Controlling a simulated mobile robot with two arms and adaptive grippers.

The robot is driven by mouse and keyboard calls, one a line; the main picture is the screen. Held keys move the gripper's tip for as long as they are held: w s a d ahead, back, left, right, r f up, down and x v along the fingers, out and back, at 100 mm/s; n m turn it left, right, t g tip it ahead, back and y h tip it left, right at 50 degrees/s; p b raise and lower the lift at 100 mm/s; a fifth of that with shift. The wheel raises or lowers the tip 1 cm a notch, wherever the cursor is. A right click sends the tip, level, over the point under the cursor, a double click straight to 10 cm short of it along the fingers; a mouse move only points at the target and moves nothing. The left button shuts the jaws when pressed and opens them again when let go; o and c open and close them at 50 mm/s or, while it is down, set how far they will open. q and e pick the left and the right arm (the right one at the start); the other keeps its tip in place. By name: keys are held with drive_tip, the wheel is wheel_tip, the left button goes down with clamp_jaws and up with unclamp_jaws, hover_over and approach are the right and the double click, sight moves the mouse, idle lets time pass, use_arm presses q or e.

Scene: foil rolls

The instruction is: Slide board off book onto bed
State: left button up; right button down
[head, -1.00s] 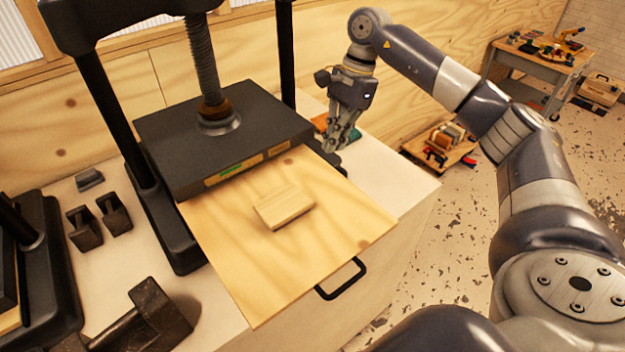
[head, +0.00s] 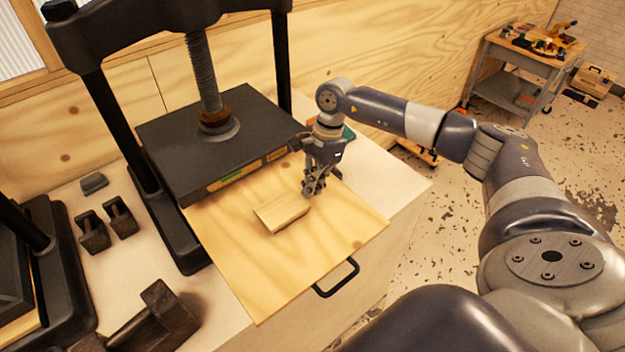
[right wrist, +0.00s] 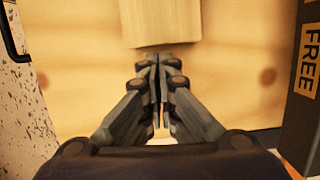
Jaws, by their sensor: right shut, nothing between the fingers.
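A small pale wooden board (head: 283,211) lies flat on a large plywood sheet (head: 245,275) that sticks out from under the press. In the right wrist view the board (right wrist: 160,22) is just beyond the fingertips. I cannot tell whether they touch. My right gripper (head: 312,190) is shut and empty, pointing down beside the board's right end in the head view. It also shows in the right wrist view (right wrist: 158,65). I cannot make out a separate book under the board. My left gripper is not in view.
The press's black platen (head: 205,145) stands close behind the board. A slab with "FREE" lettering (right wrist: 304,70) shows at the right wrist view's edge. A black handle (head: 340,280) juts out at the front. Dark metal weights (head: 95,232) stand at left.

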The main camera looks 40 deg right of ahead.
sight(299, 198)
drive_tip(key=shift+a+f, duration=0.1)
drive_tip(key=shift+a, duration=0.1)
drive_tip(key=shift+s+a+b, duration=0.1)
drive_tip(key=shift+a+b, duration=0.5)
drive_tip(key=shift+a, duration=1.35)
drive_tip(key=shift+d, duration=0.2)
